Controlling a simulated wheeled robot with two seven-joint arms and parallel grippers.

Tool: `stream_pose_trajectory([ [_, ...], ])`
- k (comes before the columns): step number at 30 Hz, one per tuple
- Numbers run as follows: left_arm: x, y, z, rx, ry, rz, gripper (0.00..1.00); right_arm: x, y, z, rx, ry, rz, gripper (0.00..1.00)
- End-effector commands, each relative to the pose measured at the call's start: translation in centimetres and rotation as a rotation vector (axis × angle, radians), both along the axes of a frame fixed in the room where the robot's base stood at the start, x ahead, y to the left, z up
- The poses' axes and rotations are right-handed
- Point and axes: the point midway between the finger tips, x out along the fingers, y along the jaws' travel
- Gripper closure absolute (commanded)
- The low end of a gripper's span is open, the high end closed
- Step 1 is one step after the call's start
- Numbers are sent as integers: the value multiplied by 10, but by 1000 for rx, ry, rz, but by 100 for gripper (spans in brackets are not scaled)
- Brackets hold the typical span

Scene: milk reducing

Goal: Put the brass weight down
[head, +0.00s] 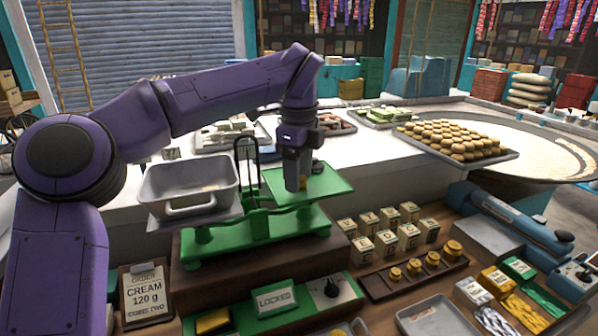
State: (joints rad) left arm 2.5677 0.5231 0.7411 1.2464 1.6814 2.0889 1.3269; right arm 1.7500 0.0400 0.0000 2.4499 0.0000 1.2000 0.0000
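My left gripper (297,172) points down over the green right-hand plate (335,186) of the balance scale. The scale's left side carries a metal pan (190,190) with a little pale yellow matter inside. Several other brass weights (415,267) sit in a row on a wooden holder at the right. My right gripper is not in view.
An order card (147,294) reads "CREAM 120 g". A green "LOCKED" sign (273,299) stands in front of the scale. Several lettered blocks (386,243) are right of it. A tray of round pastries (510,155) lies behind.

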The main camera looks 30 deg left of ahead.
Motion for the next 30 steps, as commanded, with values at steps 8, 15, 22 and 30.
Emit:
stream_pose_trajectory([
  [8,1,0,16,1,-3,2,47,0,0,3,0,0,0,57],
  [15,0,-1,80,2,-5,3,47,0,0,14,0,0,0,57],
  [22,0,0,119,2,-1,0,47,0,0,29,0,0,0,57],
  [30,0,0,122,1,0,-1,47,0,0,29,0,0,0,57],
])
